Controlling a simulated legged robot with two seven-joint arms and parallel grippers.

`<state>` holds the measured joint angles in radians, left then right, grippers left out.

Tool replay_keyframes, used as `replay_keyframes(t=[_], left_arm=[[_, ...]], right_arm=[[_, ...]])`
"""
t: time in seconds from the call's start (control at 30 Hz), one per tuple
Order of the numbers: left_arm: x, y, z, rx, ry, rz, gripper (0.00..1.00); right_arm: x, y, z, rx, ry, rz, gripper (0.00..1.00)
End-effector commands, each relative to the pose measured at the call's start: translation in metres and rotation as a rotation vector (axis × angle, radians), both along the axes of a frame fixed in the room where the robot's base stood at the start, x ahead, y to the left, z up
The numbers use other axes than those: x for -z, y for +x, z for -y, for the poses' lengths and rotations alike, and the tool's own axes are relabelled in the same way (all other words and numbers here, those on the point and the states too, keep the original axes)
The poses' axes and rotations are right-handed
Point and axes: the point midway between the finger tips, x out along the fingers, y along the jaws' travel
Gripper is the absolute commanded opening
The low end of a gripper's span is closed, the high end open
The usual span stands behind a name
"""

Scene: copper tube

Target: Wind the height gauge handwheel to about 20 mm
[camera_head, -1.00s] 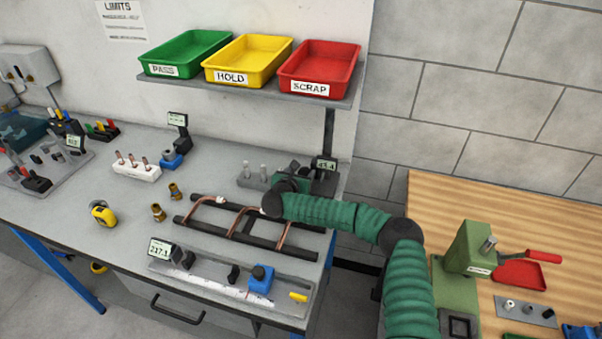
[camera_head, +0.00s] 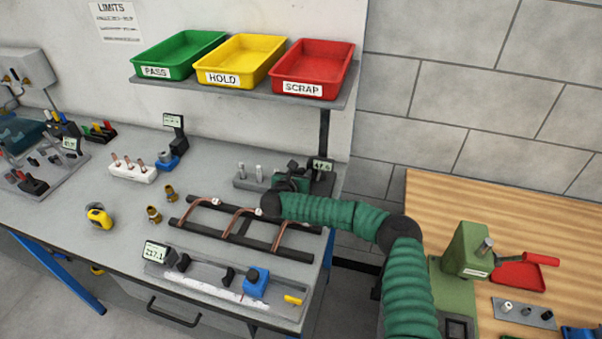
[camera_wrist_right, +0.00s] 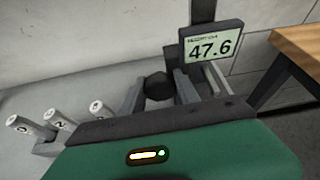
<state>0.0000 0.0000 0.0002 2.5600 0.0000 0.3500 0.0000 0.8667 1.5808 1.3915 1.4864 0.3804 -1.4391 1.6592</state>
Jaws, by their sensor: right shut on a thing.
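The height gauge stands at the back right of the grey bench, with its small display (camera_head: 322,165) showing in the head view. In the right wrist view the display (camera_wrist_right: 210,48) reads 47.6, beside a dark upright column (camera_wrist_right: 203,12). My right gripper (camera_wrist_right: 158,90) has its two grey fingers on either side of a dark round handwheel (camera_wrist_right: 158,85) and is shut on it. In the head view my green right arm reaches the gauge from the right, and the right gripper (camera_head: 292,178) largely hides the handwheel. My left gripper is in neither current view.
Grey labelled pins (camera_wrist_right: 60,118) stand left of the gripper. In front lie a black rack (camera_head: 250,236) with bent copper tubes and a measuring fixture (camera_head: 220,288). A shelf (camera_head: 240,92) with pass, hold and scrap bins is above. A wooden table (camera_head: 520,225) stands right.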

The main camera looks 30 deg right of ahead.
Motion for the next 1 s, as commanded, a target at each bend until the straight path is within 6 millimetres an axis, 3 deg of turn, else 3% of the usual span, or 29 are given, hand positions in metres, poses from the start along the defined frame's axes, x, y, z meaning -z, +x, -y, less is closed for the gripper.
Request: replay_keyframes(t=[0.4,1.0], left_arm=[[-0.0115,0.0001,-0.0001,0.000,0.000,0.000,0.36],[-0.0099,0.0001,-0.0001,0.000,0.000,0.000,0.36]], right_arm=[[-0.0015,0.0008,-0.0007,0.003,-0.184,-0.213,0.00],[0.0004,0.0022,-0.0029,-0.002,-0.368,-0.428,0.00]])
